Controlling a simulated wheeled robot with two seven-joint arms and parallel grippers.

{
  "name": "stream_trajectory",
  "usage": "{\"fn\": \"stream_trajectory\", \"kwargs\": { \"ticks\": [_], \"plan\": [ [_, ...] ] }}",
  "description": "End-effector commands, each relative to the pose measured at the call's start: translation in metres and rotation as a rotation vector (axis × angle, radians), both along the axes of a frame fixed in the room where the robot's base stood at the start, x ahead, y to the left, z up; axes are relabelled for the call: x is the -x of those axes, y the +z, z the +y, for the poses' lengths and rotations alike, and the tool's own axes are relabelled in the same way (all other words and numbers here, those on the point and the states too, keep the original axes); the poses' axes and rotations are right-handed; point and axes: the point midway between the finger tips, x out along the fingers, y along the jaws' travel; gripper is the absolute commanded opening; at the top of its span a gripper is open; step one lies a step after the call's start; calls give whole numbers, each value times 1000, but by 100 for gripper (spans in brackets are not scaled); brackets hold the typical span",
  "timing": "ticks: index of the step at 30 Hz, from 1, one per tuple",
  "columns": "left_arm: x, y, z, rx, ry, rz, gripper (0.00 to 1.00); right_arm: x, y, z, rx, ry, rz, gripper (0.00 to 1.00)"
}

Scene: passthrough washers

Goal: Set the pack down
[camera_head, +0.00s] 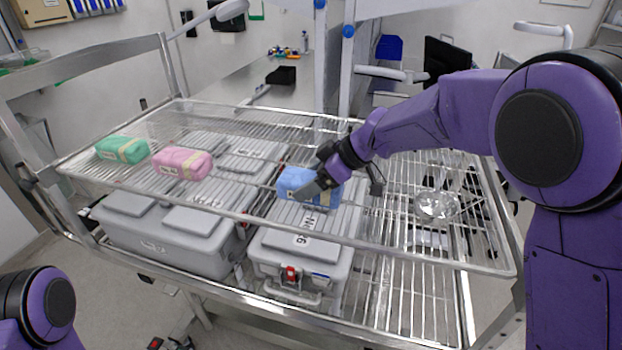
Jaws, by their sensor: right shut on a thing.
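A blue pack (298,184) with a pale band is at the middle of the wire rack's upper shelf (385,238). My right gripper (318,186) is shut on the blue pack from its right side. The pack is at or just above the shelf wires; I cannot tell whether it touches them. A pink pack (182,163) and a green pack (122,149) lie on the same shelf to the left. My left arm shows only at the lower left corner, and its gripper is out of view.
Grey lidded cases (170,235) sit on the level below the upper shelf, one with a label and red latch (291,274). A shiny metal bowl (436,206) is at the right. Shelf wires between the pink and blue packs are bare.

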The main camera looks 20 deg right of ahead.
Motion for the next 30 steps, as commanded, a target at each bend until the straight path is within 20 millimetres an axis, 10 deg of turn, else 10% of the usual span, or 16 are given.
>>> {"fn": "stream_trajectory", "kwargs": {
  "ticks": [1,2,3,13,30],
  "plan": [
    [0,0,0,0,0,0,100,0,0,0,0,1,-1,40],
    [0,0,0,0,0,0,100,0,0,0,0,1,-1,91],
    [0,0,0,0,0,0,100,0,0,0,0,1,0,100],
    [0,-3,0,0,0,0,100,3,6,-5,2,0,-2,100],
    [0,-22,0,0,0,0,100,47,84,-69,0,1,-1,100]
  ]
}}
